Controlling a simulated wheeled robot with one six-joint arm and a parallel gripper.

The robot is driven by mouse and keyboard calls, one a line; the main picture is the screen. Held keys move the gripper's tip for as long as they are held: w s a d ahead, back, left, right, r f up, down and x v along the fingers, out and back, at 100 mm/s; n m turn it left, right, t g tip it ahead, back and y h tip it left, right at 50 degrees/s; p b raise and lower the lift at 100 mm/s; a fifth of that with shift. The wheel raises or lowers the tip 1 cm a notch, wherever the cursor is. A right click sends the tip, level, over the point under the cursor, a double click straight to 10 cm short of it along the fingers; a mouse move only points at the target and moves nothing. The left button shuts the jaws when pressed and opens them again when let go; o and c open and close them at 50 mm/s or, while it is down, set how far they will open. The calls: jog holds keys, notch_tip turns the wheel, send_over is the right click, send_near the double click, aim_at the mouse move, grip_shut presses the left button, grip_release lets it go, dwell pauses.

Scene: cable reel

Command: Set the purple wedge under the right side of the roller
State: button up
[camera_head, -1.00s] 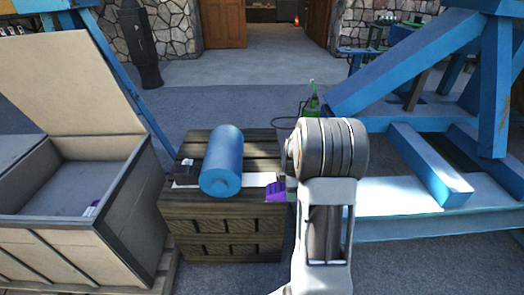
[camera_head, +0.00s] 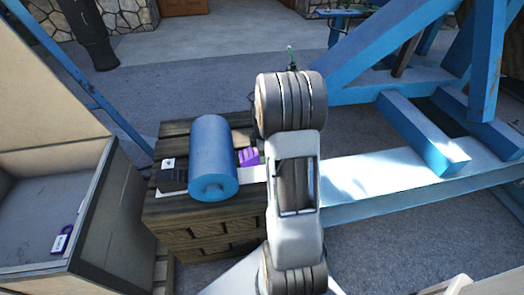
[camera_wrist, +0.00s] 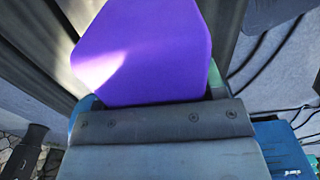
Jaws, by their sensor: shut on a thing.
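The blue roller (camera_head: 212,158) lies on the dark wooden crate (camera_head: 205,243), its round end facing me. The purple wedge (camera_head: 248,156) is close to the roller's right side in the head view; I cannot tell whether they touch or how high the wedge is. In the wrist view the wedge (camera_wrist: 150,55) fills the space ahead of my gripper (camera_wrist: 150,97), which is shut on it. My arm hides the gripper in the head view. A dark wedge (camera_head: 172,179) sits at the roller's left side.
A white strip (camera_head: 253,174) runs across the crate top under the roller. An open bin (camera_head: 97,222) stands at left with a small purple-and-white item (camera_head: 62,241) inside. A blue frame (camera_head: 425,135) with a pale platform (camera_head: 375,188) stands at right.

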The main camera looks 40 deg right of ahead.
jog(key=shift+f+b, duration=3.2)
jog(key=shift+f, duration=0.85)
jog(key=shift+w+a+r, duration=0.15)
jog(key=shift+w+a, duration=0.1)
jog(key=shift+a, duration=0.15)
jog(key=shift+w+a+p, duration=0.15)
jog(key=shift+w+a, duration=0.15)
jog(key=shift+a, duration=0.35)
jog(key=shift+w+a+p, duration=0.15)
jog(key=shift+w+a, duration=0.1)
jog(key=shift+a, duration=0.35)
jog(key=o, duration=1.3)
jog(key=shift+o, duration=0.2)
